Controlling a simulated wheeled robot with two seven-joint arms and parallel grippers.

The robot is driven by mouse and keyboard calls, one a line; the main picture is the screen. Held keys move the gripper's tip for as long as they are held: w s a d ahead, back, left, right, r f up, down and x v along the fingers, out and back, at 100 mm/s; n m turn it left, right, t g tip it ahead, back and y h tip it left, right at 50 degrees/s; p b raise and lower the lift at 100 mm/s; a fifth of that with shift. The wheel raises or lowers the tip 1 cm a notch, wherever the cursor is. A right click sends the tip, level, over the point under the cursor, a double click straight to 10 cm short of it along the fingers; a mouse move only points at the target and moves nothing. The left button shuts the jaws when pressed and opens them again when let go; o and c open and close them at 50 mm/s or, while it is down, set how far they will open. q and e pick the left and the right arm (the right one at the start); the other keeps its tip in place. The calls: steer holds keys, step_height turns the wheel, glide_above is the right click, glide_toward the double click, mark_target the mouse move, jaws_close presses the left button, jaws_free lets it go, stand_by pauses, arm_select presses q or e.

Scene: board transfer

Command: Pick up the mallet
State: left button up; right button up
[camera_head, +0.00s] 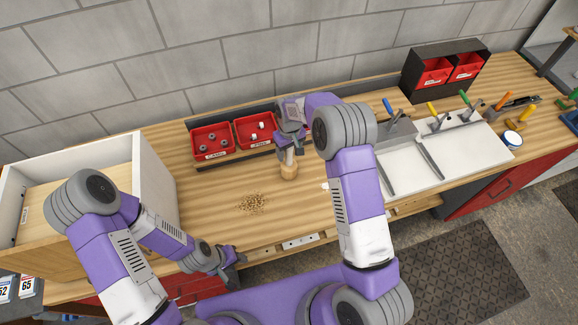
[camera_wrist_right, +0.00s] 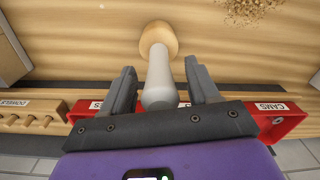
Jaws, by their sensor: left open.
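The mallet (camera_head: 289,171) stands on the bench, its light wooden head down and its pale handle up. In the right wrist view its wooden head (camera_wrist_right: 158,38) and pale handle (camera_wrist_right: 160,72) show clearly. My right gripper (camera_head: 288,146) is at the handle. In the wrist view, the fingers of this gripper (camera_wrist_right: 160,82) are on either side of the handle, with gaps showing, so it is open around the handle. My left gripper (camera_head: 238,258) is open and empty near the bench's front edge, well away from the mallet.
Two red bins (camera_head: 213,154) stand behind the mallet. A pile of small pellets (camera_head: 252,204) lies to its front left. A white-sided wooden box (camera_head: 152,180) is at the left. A white board with tools (camera_head: 400,175) and a black rack (camera_head: 412,77) are at the right.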

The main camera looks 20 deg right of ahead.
jaws_close()
steer(key=shift+w+r, duration=0.1)
stand_by(0.3)
